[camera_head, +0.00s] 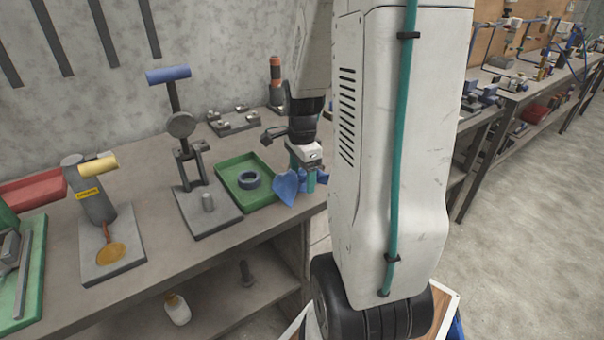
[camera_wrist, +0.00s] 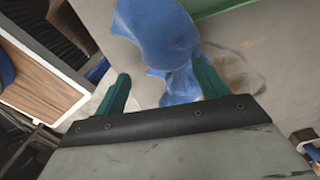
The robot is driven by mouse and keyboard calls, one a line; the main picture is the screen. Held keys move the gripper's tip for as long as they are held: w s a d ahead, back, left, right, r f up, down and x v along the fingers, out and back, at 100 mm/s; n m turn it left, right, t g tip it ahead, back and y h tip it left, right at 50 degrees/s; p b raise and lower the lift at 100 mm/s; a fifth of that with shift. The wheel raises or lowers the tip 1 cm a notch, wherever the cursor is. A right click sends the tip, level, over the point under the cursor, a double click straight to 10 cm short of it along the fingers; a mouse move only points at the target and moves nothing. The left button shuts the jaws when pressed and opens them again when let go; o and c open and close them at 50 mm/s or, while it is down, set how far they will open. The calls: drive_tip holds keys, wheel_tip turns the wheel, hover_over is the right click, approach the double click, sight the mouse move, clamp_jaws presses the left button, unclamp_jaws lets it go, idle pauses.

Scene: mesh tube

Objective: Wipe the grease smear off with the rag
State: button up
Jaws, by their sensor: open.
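A blue rag (camera_head: 286,189) lies crumpled at the right front edge of the workbench, beside the green tray. It also shows large in the wrist view (camera_wrist: 158,35). My gripper (camera_head: 309,177) is low at the rag, fingers pointing down. In the wrist view my gripper (camera_wrist: 160,78) has its teal fingers apart, with part of the rag between them, close to the right finger. Whether the fingers touch it, I cannot tell. A faint brownish smear (camera_wrist: 243,68) marks the grey bench top right of the right finger. My arm hides the bench's right end in the head view.
The green tray (camera_head: 233,199) holds a dark ring (camera_head: 249,179). Left of it stand a blue-handled press (camera_head: 182,125) and a yellow-handled grey device (camera_head: 93,200), with a flat amber thing (camera_head: 110,251) before it.

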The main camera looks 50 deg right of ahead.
drive_tip(key=shift+f, duration=1.05)
clamp_jaws()
drive_tip(key=shift+r, duration=0.4)
drive_tip(key=shift+r, duration=0.1)
